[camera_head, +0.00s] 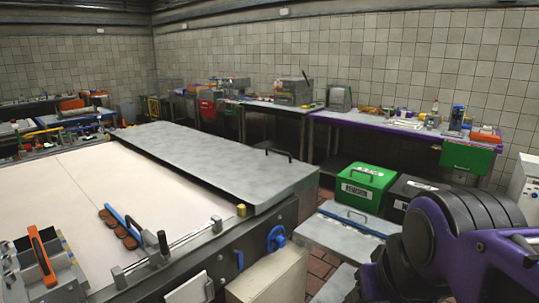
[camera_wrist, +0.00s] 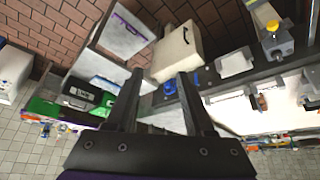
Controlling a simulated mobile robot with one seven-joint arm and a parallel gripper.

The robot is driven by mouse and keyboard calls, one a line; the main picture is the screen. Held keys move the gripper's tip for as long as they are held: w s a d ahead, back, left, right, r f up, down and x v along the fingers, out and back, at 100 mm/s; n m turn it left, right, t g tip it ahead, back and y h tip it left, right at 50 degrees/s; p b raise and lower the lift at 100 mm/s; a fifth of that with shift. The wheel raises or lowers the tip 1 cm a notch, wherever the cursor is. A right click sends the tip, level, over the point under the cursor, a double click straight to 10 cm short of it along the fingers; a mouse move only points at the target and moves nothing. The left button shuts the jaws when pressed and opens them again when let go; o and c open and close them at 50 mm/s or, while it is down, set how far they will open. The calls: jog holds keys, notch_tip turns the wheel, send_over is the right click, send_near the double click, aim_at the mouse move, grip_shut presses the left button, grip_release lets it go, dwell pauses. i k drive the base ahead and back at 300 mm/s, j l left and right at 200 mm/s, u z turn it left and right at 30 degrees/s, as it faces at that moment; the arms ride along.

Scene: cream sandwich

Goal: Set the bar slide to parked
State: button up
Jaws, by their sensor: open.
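A metal rail (camera_head: 190,238) runs along the near edge of the pale work surface (camera_head: 75,200). An upright black handle (camera_head: 163,243) stands on it, left of a small metal block (camera_head: 216,224); I cannot tell for certain which part is the bar slide, nor read its position marks. A yellow block (camera_head: 241,210) sits near the rail's right end. My gripper (camera_wrist: 160,74) is open and empty in the wrist view, apart from the rail, with a blue knob (camera_wrist: 170,87) behind the gap between its fingers. In the head view my purple and black arm is at lower right.
Brown pieces (camera_head: 117,229) lie on the work surface, and a grey lid panel (camera_head: 210,160) covers its far right. An orange-handled tool (camera_head: 43,256) stands at lower left. Green (camera_head: 366,185) and black (camera_head: 408,192) boxes stand on the right. A cream box (camera_head: 268,275) stands below the front edge.

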aim_at(163, 254)
jog(key=i+l+u, duration=0.1)
jog(key=u, duration=0.6)
